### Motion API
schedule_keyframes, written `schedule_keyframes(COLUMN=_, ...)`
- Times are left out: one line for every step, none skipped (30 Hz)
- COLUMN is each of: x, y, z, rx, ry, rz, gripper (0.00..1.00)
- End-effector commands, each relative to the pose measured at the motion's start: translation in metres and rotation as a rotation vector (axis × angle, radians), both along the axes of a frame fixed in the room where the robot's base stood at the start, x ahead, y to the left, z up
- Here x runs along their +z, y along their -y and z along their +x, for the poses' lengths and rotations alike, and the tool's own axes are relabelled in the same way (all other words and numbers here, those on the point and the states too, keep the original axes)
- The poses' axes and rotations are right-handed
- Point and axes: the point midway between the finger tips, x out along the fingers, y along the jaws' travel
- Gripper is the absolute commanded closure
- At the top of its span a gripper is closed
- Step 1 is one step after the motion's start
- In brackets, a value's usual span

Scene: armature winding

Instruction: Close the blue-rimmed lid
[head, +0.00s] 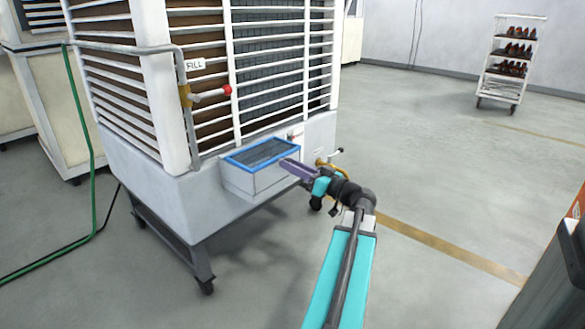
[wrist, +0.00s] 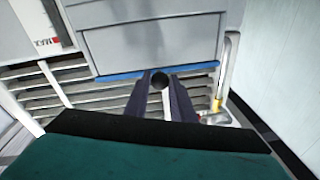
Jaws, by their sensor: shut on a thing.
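The blue-rimmed lid (head: 262,153) is on the box that juts from the lower front of the white louvred unit. Its blue rim frames a dark surface; I cannot tell if that is a panel or an opening. In the wrist view a blue edge (wrist: 150,72) runs along a grey panel (wrist: 150,45). My gripper (head: 290,165) is at the right end of the box in the head view. In the wrist view its dark purple fingers (wrist: 160,88) close on a round black knob (wrist: 160,79) beside the blue edge. The fingers hide the knob in the head view.
The louvred unit (head: 115,75) stands on a wheeled frame (head: 190,255). A pipe with a red-handled valve (head: 227,90) is left of the box. A yellow fitting (head: 332,168) is close behind my gripper. A shoe rack (head: 512,60) stands far right. Open floor lies right.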

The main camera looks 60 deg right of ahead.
Motion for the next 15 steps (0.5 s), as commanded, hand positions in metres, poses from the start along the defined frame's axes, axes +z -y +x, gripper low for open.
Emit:
schedule_keyframes(x=-0.0122, y=-0.0023, z=0.0016, rx=0.006, ry=-0.023, rz=0.001, gripper=1.0)
schedule_keyframes(x=-0.0124, y=-0.0022, z=0.0015, rx=0.006, ry=-0.023, rz=0.002, gripper=1.0)
schedule_keyframes(x=-0.0128, y=-0.0022, z=0.0015, rx=0.006, ry=-0.023, rz=0.002, gripper=1.0)
schedule_keyframes(x=-0.0129, y=-0.0022, z=0.0015, rx=0.006, ry=-0.023, rz=0.002, gripper=1.0)
schedule_keyframes(x=-0.013, y=-0.0023, z=0.0014, rx=0.006, ry=-0.023, rz=0.002, gripper=1.0)
schedule_keyframes(x=-0.0132, y=-0.0022, z=0.0013, rx=0.006, ry=-0.023, rz=0.002, gripper=1.0)
schedule_keyframes(x=-0.0133, y=-0.0022, z=0.0013, rx=0.006, ry=-0.023, rz=0.003, gripper=1.0)
schedule_keyframes(x=-0.0134, y=-0.0022, z=0.0014, rx=0.006, ry=-0.023, rz=0.003, gripper=1.0)
schedule_keyframes(x=-0.0136, y=-0.0021, z=0.0013, rx=0.006, ry=-0.023, rz=0.003, gripper=1.0)
schedule_keyframes(x=-0.0136, y=-0.0021, z=0.0013, rx=0.005, ry=-0.023, rz=0.003, gripper=1.0)
schedule_keyframes(x=-0.0137, y=-0.002, z=0.0012, rx=0.005, ry=-0.023, rz=0.003, gripper=1.0)
schedule_keyframes(x=-0.0138, y=-0.0021, z=0.0012, rx=0.005, ry=-0.023, rz=0.003, gripper=1.0)
schedule_keyframes(x=-0.0136, y=-0.0019, z=0.0011, rx=0.005, ry=-0.022, rz=0.003, gripper=0.72)
schedule_keyframes(x=-0.0134, y=-0.0019, z=0.001, rx=0.005, ry=-0.022, rz=0.003, gripper=0.67)
schedule_keyframes(x=-0.0128, y=-0.0016, z=0.0009, rx=0.004, ry=-0.022, rz=0.003, gripper=0.6)
